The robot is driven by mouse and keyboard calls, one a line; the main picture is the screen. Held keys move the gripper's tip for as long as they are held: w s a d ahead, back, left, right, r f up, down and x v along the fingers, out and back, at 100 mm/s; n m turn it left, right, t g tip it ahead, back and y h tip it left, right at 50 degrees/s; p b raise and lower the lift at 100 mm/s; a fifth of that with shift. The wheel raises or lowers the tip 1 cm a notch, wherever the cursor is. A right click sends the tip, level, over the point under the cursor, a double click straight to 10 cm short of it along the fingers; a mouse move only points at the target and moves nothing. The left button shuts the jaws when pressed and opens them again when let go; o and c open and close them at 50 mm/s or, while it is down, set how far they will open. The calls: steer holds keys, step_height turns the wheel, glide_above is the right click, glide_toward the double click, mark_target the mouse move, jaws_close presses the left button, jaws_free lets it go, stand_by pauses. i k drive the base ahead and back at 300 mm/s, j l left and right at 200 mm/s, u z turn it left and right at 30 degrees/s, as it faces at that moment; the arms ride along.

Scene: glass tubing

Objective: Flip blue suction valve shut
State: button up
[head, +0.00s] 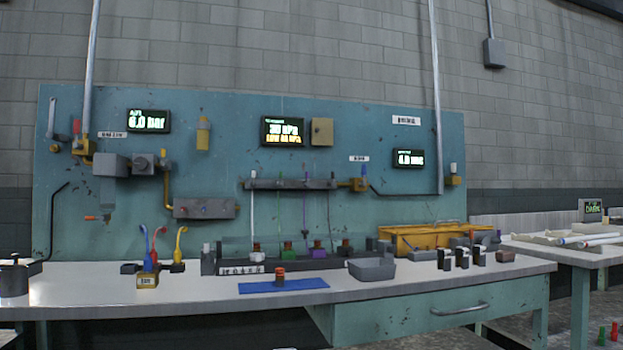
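My gripper is not in view. A blue curved piece (145,239) stands on the left part of the bench, beside a red curved piece (156,241) and a yellow one (179,243). I cannot tell whether the blue piece is the suction valve or what position its handle is in. A grey manifold (290,184) is fixed to the teal back panel (330,130), with thin coloured lines running down from it. A yellow valve body (357,184) is at its right end. Another yellow fitting (453,180) with a pale top is at the panel's right edge.
The bench top (420,282) carries a row of coloured blocks, a blue mat (300,285), a grey tray (371,269) and a yellow bin (412,239). Its front right strip is clear. A second table (570,254) with white tubes stands at the right.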

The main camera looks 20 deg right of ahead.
mark_target(363, 184)
steer(key=i+l+u, duration=0.3)
steer(key=l, duration=0.25)
steer(key=i+l+u, duration=0.15)
steer(key=i+l, duration=0.15)
steer(key=i+l+u, duration=0.15)
steer(key=l, duration=0.2)
steer(key=i+l+u, duration=0.3)
steer(key=l, duration=0.4)
steer(key=i+l+u, duration=0.15)
steer(key=l, duration=0.2)
